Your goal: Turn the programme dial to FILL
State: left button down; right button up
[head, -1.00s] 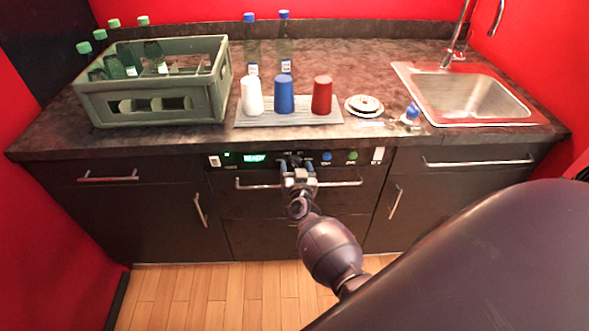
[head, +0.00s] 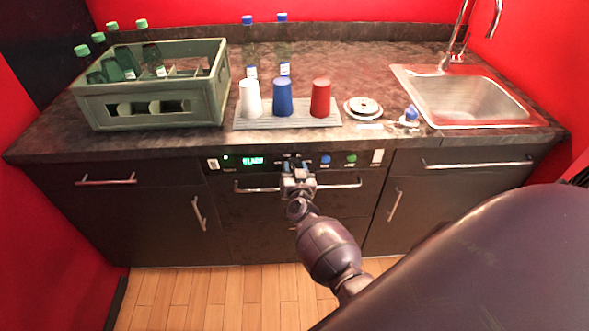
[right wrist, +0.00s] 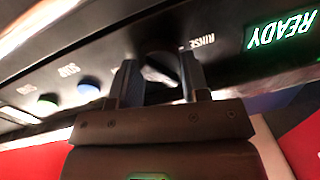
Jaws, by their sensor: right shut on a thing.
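The programme dial (right wrist: 160,72) is a dark round knob on the dark control panel, mostly hidden between my fingers in the right wrist view. The label RINSE shows beside it; FILL cannot be read. My right gripper (head: 297,166) reaches the panel from the front, and its fingers (right wrist: 160,82) are shut on the dial from both sides. The green display (head: 253,160) is left of the dial in the head view and reads READY in the right wrist view (right wrist: 282,33). My left gripper is not in view.
Blue (head: 325,160) and green (head: 351,159) buttons sit right of the dial. A metal bar handle (head: 340,186) runs below the panel. The counter above holds a green bottle crate (head: 150,122), a white, a blue and a red cup (head: 320,97), and a sink (head: 470,98).

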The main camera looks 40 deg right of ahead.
jog(key=m+b, duration=0.1)
jog(key=m, duration=0.5)
jog(key=m+h+b, duration=0.1)
jog(key=m, duration=0.4)
jog(key=shift+f+m+b, duration=0.2)
jog(key=shift+m+b, duration=0.2)
dwell(0.5)
jog(key=o, duration=0.9)
jog(key=shift+s, duration=0.15)
